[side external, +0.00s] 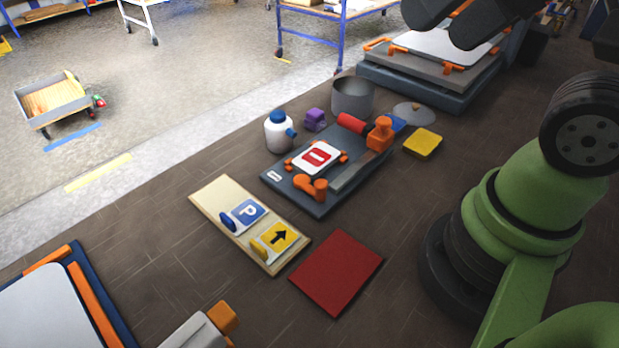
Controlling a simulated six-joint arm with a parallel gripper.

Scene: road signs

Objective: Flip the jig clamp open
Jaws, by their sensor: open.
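An orange rounded piece (312,187) sits at the near end; I cannot tell the clamp's exact position. My gripper (450,24) shows as two dark fingers at the top edge, apart and empty, high and clear of the jig; its upper part is cut off.
Beside the jig are a white bottle (278,131), purple block (315,120), grey pot (352,98), grey lid (413,113) and yellow pad (422,143). A wooden board (212,205) holds parking and arrow signs. A red mat (336,272) lies in front. Another fixture (430,75) stands behind.

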